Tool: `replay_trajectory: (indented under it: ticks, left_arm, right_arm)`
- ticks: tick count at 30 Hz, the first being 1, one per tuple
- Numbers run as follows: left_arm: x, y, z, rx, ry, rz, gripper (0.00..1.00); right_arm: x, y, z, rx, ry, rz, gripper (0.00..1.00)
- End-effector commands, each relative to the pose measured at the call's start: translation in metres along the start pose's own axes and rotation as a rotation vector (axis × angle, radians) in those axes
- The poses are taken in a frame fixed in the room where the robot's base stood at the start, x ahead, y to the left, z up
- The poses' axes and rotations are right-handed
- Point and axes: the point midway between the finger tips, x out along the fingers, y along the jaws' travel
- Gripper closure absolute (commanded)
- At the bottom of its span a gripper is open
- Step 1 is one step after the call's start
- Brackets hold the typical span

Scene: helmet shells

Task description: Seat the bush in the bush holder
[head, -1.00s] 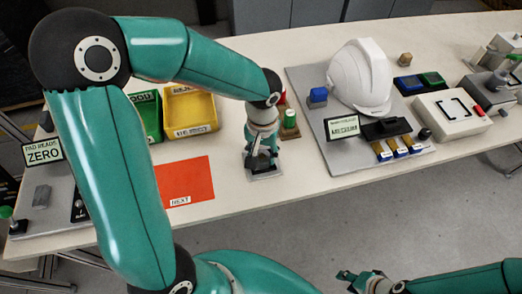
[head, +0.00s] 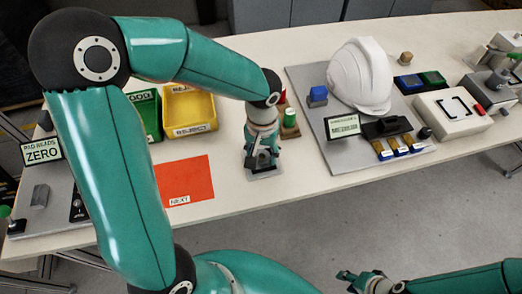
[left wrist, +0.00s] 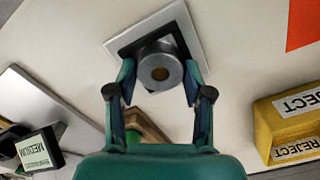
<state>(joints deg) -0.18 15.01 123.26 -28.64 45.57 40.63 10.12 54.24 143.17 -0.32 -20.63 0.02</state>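The bush (left wrist: 158,72) is a grey round piece with a brownish centre, seen end-on in the left wrist view. It stands over the dark square of the bush holder (left wrist: 187,22), a pale square plate on the table. I cannot tell how deep it sits. My left gripper (left wrist: 160,68) has a finger against each side of the bush. In the head view my left gripper (head: 262,163) points down over the holder (head: 267,174) and mostly hides the bush. My right gripper (head: 347,281) is empty and looks open, in front of the table at the bottom.
An orange mat (head: 185,180) lies left of the holder, with a yellow reject bin (head: 190,128) and green bin (head: 147,115) behind. A green-topped piece (head: 290,121) stands close behind right. A grey board (head: 340,160) with a white helmet (head: 360,77) is at right.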

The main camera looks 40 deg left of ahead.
Motion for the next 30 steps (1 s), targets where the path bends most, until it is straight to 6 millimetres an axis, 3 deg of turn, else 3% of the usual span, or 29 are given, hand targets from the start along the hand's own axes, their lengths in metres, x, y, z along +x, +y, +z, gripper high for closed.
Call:
replay_trajectory:
  ticks: [1,3,13,17,30]
  left_arm:
    - [0.000,0.000,0.000,0.000,0.000,0.000,0.36]
    - [0.000,0.000,0.000,0.000,0.000,0.000,0.27]
    - [-0.001,0.000,0.000,0.000,0.000,0.000,0.27]
    - [-0.010,0.000,-0.001,-0.001,0.004,0.001,0.27]
    - [-0.090,0.001,-0.002,0.000,0.004,0.002,0.27]
  right_arm:
    - [0.000,0.000,0.000,0.000,0.000,0.000,0.60]
    - [0.000,0.000,0.000,0.000,0.000,0.000,0.60]
    - [0.000,0.000,0.000,0.000,0.000,0.000,0.60]
    - [-0.001,0.000,0.000,0.000,0.000,0.000,0.60]
    - [0.000,0.000,0.000,0.000,0.000,0.000,0.60]
